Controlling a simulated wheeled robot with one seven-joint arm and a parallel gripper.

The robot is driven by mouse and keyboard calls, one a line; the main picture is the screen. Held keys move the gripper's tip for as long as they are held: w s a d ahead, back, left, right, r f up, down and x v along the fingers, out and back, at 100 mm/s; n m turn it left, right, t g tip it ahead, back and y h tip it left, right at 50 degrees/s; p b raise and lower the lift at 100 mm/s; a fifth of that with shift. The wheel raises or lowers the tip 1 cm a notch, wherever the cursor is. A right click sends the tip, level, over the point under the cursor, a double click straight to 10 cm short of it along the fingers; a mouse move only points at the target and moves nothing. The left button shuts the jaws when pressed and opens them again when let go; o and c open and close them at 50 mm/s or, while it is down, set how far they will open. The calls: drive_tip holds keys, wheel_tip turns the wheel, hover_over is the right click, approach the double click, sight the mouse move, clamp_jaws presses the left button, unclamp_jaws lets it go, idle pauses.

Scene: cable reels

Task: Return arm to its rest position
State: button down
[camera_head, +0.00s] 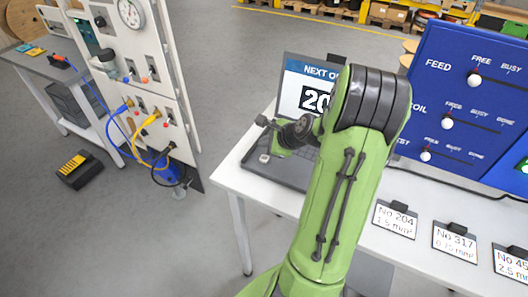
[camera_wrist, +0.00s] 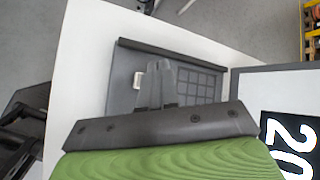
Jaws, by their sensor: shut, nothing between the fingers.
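My green arm (camera_head: 335,185) rises through the middle of the head view, bent at a dark ribbed joint. My gripper (camera_wrist: 167,82) shows in the wrist view as two grey fingers close together, shut and empty. It is over the dark base of a laptop-like terminal (camera_wrist: 122,88) with a keypad; I cannot tell how high above. In the head view the terminal (camera_head: 238,160) is on the white table, partly behind my arm. Its screen (camera_head: 305,90) reads "NEXT O…" and "20…", with the rest covered. The fingers are not clear in the head view.
The white table (camera_head: 222,178) also bears cards (camera_head: 394,219) with cable numbers along its right part. A blue panel (camera_head: 460,70) with white knobs stands behind them. A white panel (camera_head: 140,60) with gauge and cables stands left. A black-yellow box (camera_head: 80,168) lies on the open floor.

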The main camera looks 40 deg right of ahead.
wheel_tip(320, 180, up, 2)
drive_tip(key=shift+r+p, duration=0.1)
drive_tip(key=shift+p, duration=0.45)
drive_tip(key=s+a+r+n+g+b, duration=0.2)
drive_tip(key=s+a+r+n, duration=0.1)
drive_tip(key=a+n, duration=0.6)
drive_tip(key=s+a+r+n+g+b, duration=0.1)
drive_tip(key=s+a+r+n+b, duration=0.2)
drive_tip(key=a+n, duration=0.6)
drive_tip(key=s+a+n+b, duration=0.2)
drive_tip(key=s+a+n, duration=0.6)
drive_tip(key=s, duration=0.5)
drive_tip(key=shift+n+g, duration=0.3)
drive_tip(key=shift+n, duration=0.1)
